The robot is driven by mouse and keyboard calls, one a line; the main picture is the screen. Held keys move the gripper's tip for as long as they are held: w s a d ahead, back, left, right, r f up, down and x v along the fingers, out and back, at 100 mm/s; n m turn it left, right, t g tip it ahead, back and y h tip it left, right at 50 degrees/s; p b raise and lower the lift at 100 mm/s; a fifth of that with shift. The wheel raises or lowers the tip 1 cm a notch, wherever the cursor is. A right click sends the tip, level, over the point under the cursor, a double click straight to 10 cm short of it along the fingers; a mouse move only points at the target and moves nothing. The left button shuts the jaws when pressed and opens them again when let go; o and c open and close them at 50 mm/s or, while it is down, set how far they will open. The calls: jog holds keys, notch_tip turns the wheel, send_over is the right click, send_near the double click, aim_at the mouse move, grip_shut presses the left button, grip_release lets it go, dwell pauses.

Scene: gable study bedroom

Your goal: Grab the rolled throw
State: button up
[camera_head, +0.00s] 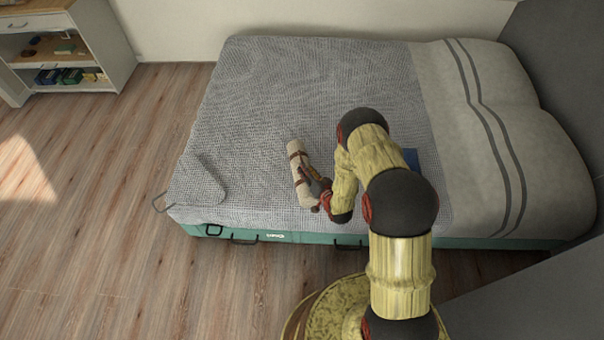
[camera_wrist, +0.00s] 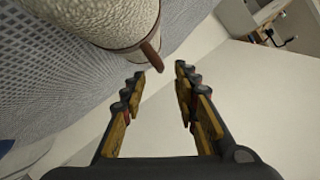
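The rolled throw (camera_head: 297,160) is a cream roll with brown straps, lying on the grey blanket near the front edge of the bed. My gripper (camera_head: 317,195) is at its right side, near its front end; the head view does not show clearly whether they touch. In the wrist view the throw (camera_wrist: 110,18) fills the upper left, with a brown strap end (camera_wrist: 151,55) hanging down. My gripper (camera_wrist: 158,80) is open there, its two fingers spread with nothing between them. The throw appears beyond the fingertips.
The bed's grey blanket (camera_head: 285,85) is mostly clear left of and behind the throw. A blue flat object (camera_head: 411,160) is partly hidden behind my arm. A pale striped duvet (camera_head: 480,130) covers the right side. A white shelf unit (camera_head: 105,50) stands far left on the wooden floor.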

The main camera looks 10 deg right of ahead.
jog(key=b+x, duration=0.2)
jog(key=x, duration=0.2)
jog(key=shift+w+f, duration=0.1)
jog(key=shift+w, duration=0.05)
jog(key=shift+c, duration=1)
grip_shut()
